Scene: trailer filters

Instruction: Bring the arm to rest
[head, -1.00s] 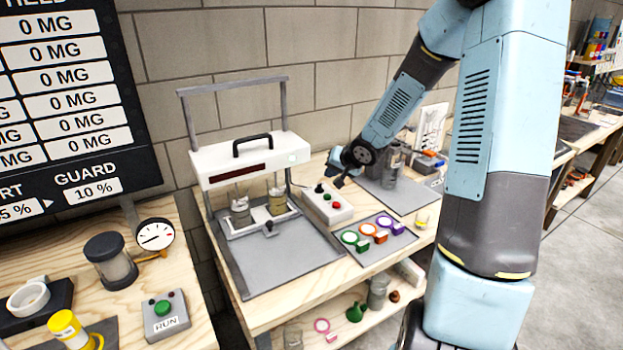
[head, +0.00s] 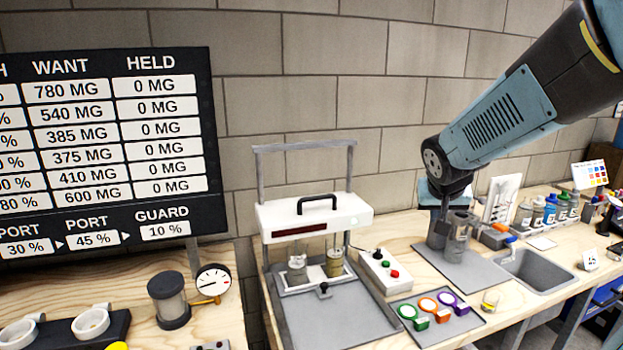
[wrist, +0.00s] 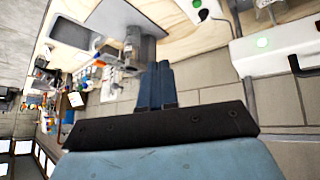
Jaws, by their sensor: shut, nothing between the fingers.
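My arm reaches in from the upper right of the head view, and its end hangs over the bench's grey mat (head: 466,276). My gripper is partly hidden there by the wrist; in the wrist view its fingers (wrist: 159,68) are together and empty. They point toward a grey stand with a clear container (wrist: 133,47), apart or touching I cannot tell. The same container (head: 457,240) shows in the head view just below the arm's end.
A white press (head: 315,212) with a handle stands left of a button box (head: 385,270). Green, orange and purple rings lie on a grey mat (head: 440,325) in front. A sink (head: 545,275) and bottles (head: 540,212) are to the right. A board (head: 105,150) hangs at left.

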